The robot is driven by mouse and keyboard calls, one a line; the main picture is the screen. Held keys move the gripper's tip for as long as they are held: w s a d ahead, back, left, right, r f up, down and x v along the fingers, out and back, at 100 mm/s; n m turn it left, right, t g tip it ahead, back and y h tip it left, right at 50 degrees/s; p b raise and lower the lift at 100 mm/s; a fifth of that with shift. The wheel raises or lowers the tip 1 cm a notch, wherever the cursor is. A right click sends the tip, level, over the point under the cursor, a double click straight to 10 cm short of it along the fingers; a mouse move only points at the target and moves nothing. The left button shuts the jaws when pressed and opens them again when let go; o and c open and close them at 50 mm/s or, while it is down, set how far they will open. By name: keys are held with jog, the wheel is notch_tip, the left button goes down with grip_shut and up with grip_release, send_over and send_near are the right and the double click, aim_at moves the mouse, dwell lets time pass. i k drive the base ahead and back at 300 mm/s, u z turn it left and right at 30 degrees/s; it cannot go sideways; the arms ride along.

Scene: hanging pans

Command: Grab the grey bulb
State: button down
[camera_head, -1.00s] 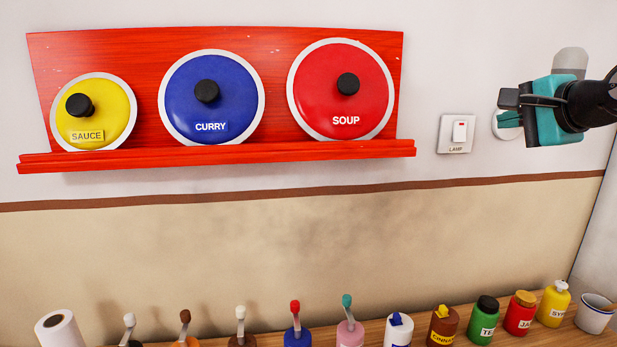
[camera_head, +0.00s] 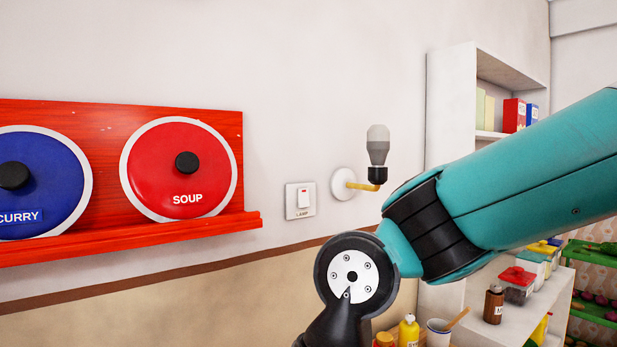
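The grey bulb (camera_head: 377,147) stands upright in a dark socket at the end of a yellow wall arm (camera_head: 364,186). The arm comes out of a round white mount on the wall, right of the lamp switch. My teal and black arm reaches in from the right, below and beside the bulb, and bends downward at a wrist joint. My gripper is out of the frame, below the bottom edge.
The white lamp switch (camera_head: 300,200) is left of the bulb. A red rack (camera_head: 110,240) holds round lids at left. A white shelf unit (camera_head: 452,100) stands behind at right. A yellow bottle (camera_head: 408,332) and white cup (camera_head: 438,335) are below. Wall above the bulb is clear.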

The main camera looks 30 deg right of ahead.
aim_at(378, 143)
jog(key=u, duration=0.05)
jog(key=k, duration=0.5)
jog(key=u, duration=2.95)
jog(key=k, duration=1.45)
jog(key=z, duration=2.35)
jog(key=i, duration=0.5)
jog(key=z, duration=0.05)
